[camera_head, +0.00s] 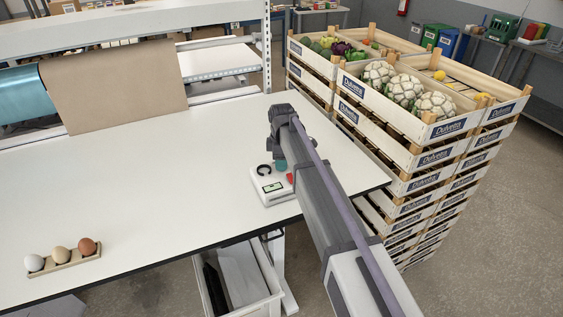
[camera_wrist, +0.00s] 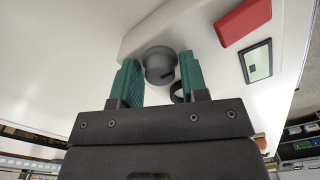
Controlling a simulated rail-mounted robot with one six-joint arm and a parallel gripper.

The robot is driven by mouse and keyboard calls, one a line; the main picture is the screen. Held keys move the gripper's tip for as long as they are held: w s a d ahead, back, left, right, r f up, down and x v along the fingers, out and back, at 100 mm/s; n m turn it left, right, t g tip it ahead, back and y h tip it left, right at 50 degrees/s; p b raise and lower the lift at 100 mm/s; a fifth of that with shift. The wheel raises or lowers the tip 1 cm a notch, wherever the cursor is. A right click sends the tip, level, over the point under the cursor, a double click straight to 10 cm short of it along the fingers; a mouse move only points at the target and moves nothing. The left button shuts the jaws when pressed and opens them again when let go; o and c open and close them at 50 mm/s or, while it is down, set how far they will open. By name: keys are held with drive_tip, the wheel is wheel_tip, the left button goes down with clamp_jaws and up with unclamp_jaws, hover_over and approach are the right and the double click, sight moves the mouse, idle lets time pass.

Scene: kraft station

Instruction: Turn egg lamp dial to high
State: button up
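The egg lamp (camera_head: 262,196) is a small white box near the table's right front edge. It has a dark ring, a red button (camera_head: 290,178) and a small display (camera_head: 273,187). In the wrist view its dark grey round dial (camera_wrist: 160,62) stands between my two green fingers. My gripper (camera_wrist: 158,68) is open around the dial, with narrow gaps at its sides; contact is unclear. The dark ring (camera_wrist: 177,95) is partly behind the right finger. In the head view my gripper (camera_head: 282,166) is over the lamp and hides the dial.
A holder with three eggs (camera_head: 63,258) lies at the table's left front. The white tabletop (camera_head: 170,190) between is clear. Stacked vegetable crates (camera_head: 425,150) stand close beyond the table's right edge. A grey bin (camera_head: 245,290) is below the front edge.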

drive_tip(key=c, duration=0.6)
drive_tip(key=shift+m, duration=0.4)
drive_tip(key=m, duration=1.1)
idle(0.3)
